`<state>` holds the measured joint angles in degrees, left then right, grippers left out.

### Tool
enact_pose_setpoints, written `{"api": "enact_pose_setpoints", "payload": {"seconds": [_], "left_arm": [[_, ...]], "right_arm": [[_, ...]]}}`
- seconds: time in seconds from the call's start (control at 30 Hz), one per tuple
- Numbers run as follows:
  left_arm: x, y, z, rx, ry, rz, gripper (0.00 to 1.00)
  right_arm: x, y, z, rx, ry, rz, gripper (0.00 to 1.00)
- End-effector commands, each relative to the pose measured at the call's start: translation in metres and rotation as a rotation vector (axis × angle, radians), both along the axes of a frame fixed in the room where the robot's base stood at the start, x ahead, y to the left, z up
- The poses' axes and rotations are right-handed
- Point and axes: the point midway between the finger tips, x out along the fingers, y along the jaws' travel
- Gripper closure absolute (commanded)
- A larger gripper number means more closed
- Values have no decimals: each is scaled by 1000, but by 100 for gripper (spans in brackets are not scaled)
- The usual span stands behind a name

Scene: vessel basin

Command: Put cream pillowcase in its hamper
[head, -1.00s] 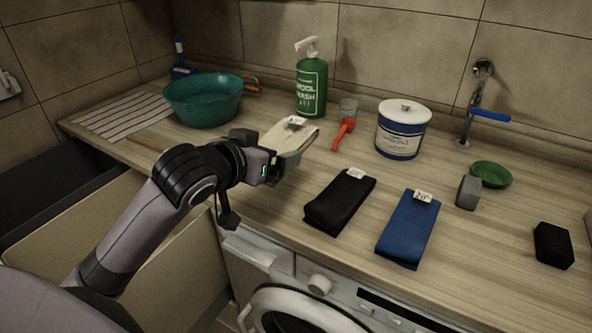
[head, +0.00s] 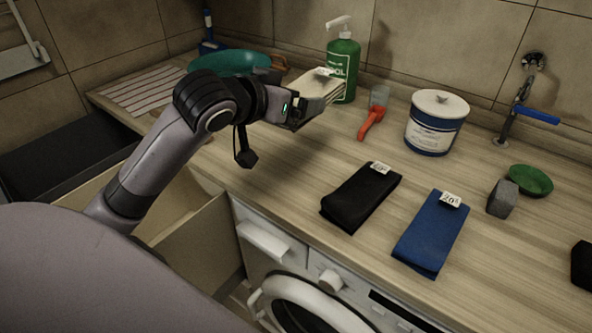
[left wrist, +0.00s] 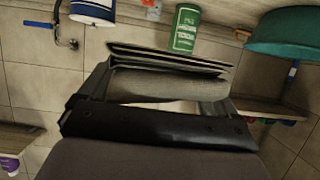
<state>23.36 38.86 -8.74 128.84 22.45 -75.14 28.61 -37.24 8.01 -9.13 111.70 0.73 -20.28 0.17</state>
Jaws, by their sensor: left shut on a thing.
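The cream pillowcase (head: 315,88) is a folded cream cloth with a small white tag at its far end. My left gripper (head: 305,108) is shut on it and holds it raised above the counter, in front of the green pump bottle. In the left wrist view the folded pillowcase (left wrist: 170,75) spans between the fingers. A tan open-topped bin (head: 195,240), perhaps a hamper, stands below the counter's front edge, left of the washing machine; my left arm hides part of it. My right gripper is not in view.
A black folded cloth (head: 360,195) and a blue folded cloth (head: 432,232), both tagged, lie on the counter (head: 285,185). Behind stand a green pump bottle (head: 343,65), a red-handled scoop (head: 373,118), a blue-white tub (head: 434,125) and a teal basin (head: 232,62). A dark bin (head: 60,150) is at left.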

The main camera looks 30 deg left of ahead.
Motion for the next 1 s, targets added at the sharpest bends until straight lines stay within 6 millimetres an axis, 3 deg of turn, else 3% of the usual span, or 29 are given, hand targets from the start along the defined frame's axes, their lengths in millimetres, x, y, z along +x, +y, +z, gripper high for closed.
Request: {"api": "enact_pose_setpoints", "payload": {"seconds": [0.4,1.0], "left_arm": [[-1,0,-100,-1,4,0,48],[0,0,-168,0,-4,0,48]], "right_arm": [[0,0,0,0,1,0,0],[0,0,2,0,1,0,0]]}}
